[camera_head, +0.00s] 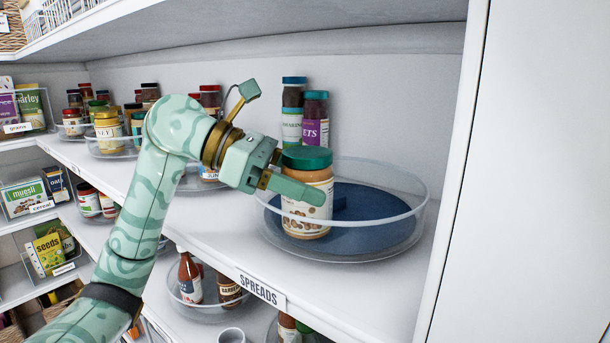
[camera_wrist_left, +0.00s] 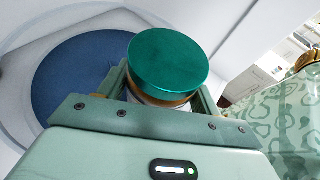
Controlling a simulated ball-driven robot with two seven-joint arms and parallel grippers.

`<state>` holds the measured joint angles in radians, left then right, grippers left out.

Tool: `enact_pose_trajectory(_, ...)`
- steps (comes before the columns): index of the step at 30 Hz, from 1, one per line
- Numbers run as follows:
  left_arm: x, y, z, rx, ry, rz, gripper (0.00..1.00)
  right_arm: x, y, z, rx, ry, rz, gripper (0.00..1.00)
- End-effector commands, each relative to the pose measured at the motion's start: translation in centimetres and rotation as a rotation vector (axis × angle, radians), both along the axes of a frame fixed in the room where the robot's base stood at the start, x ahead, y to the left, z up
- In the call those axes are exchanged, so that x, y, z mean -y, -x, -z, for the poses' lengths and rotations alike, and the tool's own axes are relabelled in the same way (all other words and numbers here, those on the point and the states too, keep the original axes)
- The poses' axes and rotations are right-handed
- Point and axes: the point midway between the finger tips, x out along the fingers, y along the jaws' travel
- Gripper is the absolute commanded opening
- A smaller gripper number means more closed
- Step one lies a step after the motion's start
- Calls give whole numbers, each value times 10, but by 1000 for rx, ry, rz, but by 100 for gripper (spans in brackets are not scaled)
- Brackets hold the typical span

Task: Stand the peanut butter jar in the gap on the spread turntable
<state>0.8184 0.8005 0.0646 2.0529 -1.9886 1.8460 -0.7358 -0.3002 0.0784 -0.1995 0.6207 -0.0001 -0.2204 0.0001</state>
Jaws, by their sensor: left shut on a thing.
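The peanut butter jar (camera_head: 308,204) has a green lid and a pale label, and it is upright at the near left part of the spread turntable. My left gripper (camera_head: 296,184) is shut on it just below the lid; the green lid also shows between the fingers in the left wrist view (camera_wrist_left: 168,62). The turntable (camera_head: 395,246) is a clear-walled round tray with a blue base. The jar's lower part shows through or inside the clear rim; I cannot tell whether its bottom touches the base. My right gripper is not in view.
Two stacked-looking groups of jars (camera_head: 315,118) stand behind the turntable, against the back wall. A white side panel (camera_head: 455,180) closes the shelf at right. Other clear turntables with jars (camera_head: 115,145) stand to the left. A label (camera_head: 262,291) reading SPREADS is on the shelf edge.

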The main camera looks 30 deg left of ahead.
Motion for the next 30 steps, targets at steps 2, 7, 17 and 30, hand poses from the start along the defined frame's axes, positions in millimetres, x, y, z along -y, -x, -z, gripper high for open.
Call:
enact_pose_trajectory(2, 1, 1, -1, 3, 0, -1, 23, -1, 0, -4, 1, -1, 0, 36)
enact_pose_trajectory(7, 0, 0, 0, 4, 0, -3, 23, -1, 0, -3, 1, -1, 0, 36)
enact_pose_trajectory(17, 1, 0, 3, 1, -1, -1, 86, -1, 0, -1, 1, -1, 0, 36)
enact_pose_trajectory(30, -26, 14, -8, 3, -3, -7, 86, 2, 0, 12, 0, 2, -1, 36)
